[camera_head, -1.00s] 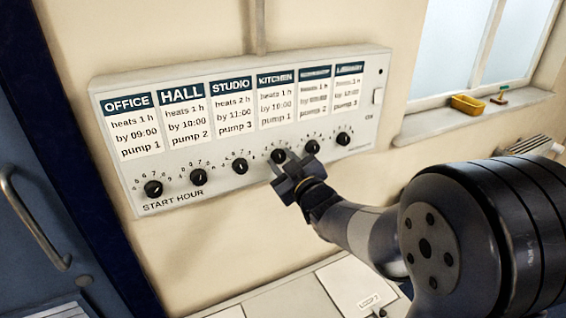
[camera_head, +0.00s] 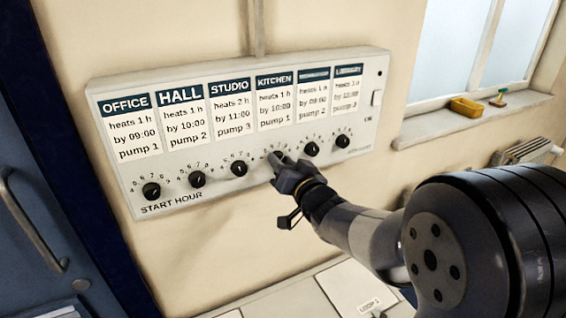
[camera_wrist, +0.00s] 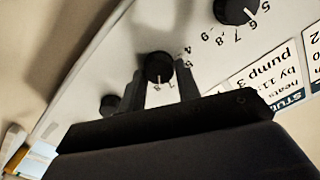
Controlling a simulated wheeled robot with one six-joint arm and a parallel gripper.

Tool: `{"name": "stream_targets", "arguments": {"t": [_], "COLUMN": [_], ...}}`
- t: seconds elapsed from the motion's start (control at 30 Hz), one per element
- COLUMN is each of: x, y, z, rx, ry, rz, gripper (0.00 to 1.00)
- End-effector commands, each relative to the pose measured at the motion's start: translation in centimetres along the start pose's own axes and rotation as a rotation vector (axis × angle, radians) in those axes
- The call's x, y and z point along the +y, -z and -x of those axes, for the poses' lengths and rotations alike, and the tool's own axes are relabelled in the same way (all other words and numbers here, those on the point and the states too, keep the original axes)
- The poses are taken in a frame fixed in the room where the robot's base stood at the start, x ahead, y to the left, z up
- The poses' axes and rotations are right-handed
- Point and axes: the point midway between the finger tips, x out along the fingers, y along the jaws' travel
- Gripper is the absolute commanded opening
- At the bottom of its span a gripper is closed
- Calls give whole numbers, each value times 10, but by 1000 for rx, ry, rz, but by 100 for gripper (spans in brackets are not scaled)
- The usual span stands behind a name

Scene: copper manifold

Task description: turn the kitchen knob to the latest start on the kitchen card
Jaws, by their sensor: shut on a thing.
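The kitchen card (camera_head: 276,100) is fourth from the left on the white panel and reads heats 1 h, by 10:00, pump 1. My gripper (camera_head: 280,160) is at the kitchen knob, fourth in the row, and mostly covers it in the head view. In the wrist view the black kitchen knob (camera_wrist: 158,65) sits between the two fingers of my gripper (camera_wrist: 161,88), which is shut on it. A light pointer mark shows on the knob's lower side. Small numerals surround it, partly hidden by a finger, so its exact setting is hard to read.
The studio knob (camera_head: 239,169) is left of my gripper and the fifth knob (camera_head: 311,149) is close on its right. A blue door (camera_head: 45,190) stands at the left.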

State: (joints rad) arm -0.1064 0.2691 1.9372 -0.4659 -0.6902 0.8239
Motion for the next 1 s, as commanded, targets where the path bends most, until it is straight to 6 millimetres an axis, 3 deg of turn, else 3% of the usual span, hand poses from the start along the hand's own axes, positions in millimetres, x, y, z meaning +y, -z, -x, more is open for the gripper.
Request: {"name": "stream_targets", "arguments": {"t": [0.5,1.0], "x": [1,2], "y": [0,-1], "z": [0,0], "rx": [0,0], "ry": [-1,-1], "rz": [-437,-604], "gripper": [9,9]}}
